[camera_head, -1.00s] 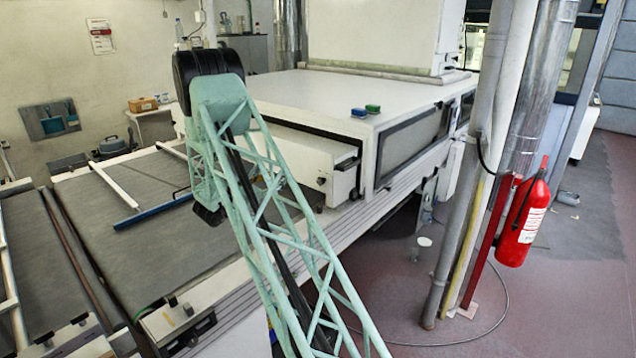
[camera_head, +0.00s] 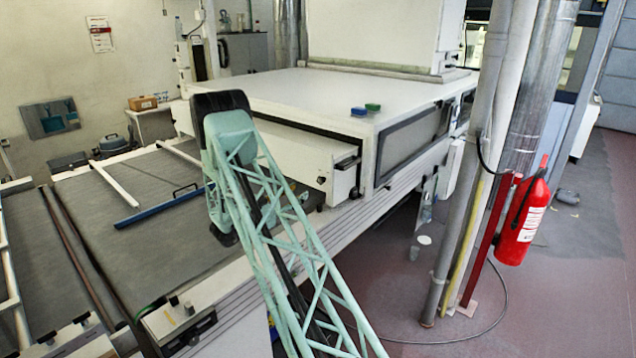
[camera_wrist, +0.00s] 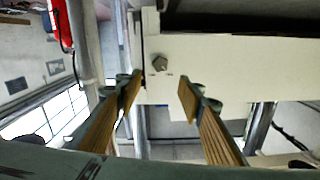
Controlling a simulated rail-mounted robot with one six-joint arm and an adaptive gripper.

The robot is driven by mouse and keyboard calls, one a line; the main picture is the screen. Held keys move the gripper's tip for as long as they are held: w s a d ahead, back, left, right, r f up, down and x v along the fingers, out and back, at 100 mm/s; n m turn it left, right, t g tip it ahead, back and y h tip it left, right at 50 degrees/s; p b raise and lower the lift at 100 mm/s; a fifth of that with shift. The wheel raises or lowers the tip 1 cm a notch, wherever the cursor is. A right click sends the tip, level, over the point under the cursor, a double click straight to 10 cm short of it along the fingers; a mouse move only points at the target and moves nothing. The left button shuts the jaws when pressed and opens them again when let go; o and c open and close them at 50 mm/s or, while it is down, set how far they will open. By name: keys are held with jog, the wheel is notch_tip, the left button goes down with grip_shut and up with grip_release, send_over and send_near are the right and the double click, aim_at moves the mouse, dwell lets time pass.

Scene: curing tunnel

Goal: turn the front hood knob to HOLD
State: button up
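The front hood knob (camera_wrist: 160,63) is a small grey faceted knob on the pale hood front (camera_wrist: 240,75) in the wrist view. In the head view the same knob (camera_head: 321,180) is a tiny dark spot low on the white front panel (camera_head: 290,155). My gripper (camera_wrist: 159,88) is open and empty, with one brown-padded finger on each side of the picture. The knob shows between and a little above the fingertips, apart from them. No HOLD marking or knob pointer is readable. In the head view my gripper is hidden behind my arm.
A pipe column (camera_head: 470,150) and a red fire extinguisher (camera_head: 521,220) stand at right.

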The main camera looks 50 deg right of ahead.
aim_at(320, 180)
jog(key=shift+d, duration=0.1)
jog(key=shift+s+d+p, duration=0.15)
jog(key=shift+s+d, duration=0.05)
jog(key=shift+d, duration=2.05)
jog(key=shift+s+d+p, duration=0.15)
jog(key=shift+d+p, duration=0.05)
jog(key=shift+d, duration=2.05)
jog(key=shift+s+d+p, duration=0.15)
jog(key=shift+s+d, duration=0.05)
jog(key=shift+d, duration=2.05)
jog(key=shift+c, duration=0.6)
jog(key=c, duration=0.7)
